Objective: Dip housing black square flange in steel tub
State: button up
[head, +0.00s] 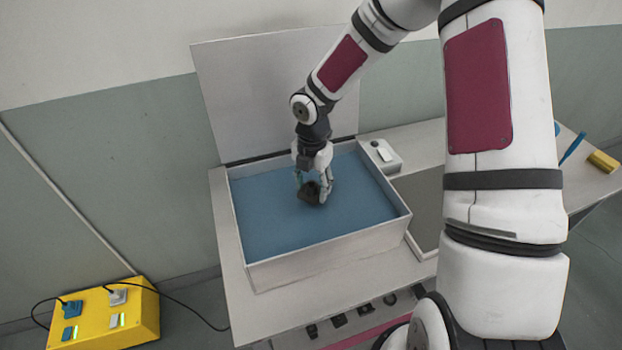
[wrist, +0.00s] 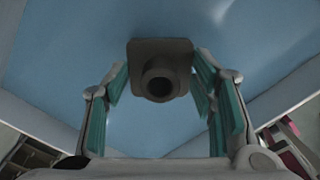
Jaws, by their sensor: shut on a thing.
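The steel tub (head: 330,258) stands on the bench with its lid (head: 270,95) raised at the back, and it holds blue liquid (head: 265,213). My gripper (head: 314,188) is over the middle of the tub, pointing down. It is shut on the black housing with a square flange (head: 310,194). In the wrist view the housing (wrist: 160,72) sits between the teal finger pads, with its round opening facing the camera. The housing is at or close to the liquid; I cannot tell whether it touches the surface.
A small white box (head: 380,155) stands right of the tub, beside a grey recessed tray (head: 422,205). A yellow power box (head: 105,315) with cables is on the floor at left. A yellow block (head: 603,161) lies far right. Tub walls surround my gripper.

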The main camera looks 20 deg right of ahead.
aim_at(312, 184)
jog(key=shift+f+b, duration=1.75)
jog(key=shift+f, duration=2.75)
jog(key=shift+r+p, duration=2.8)
jog(key=shift+r, duration=3.55)
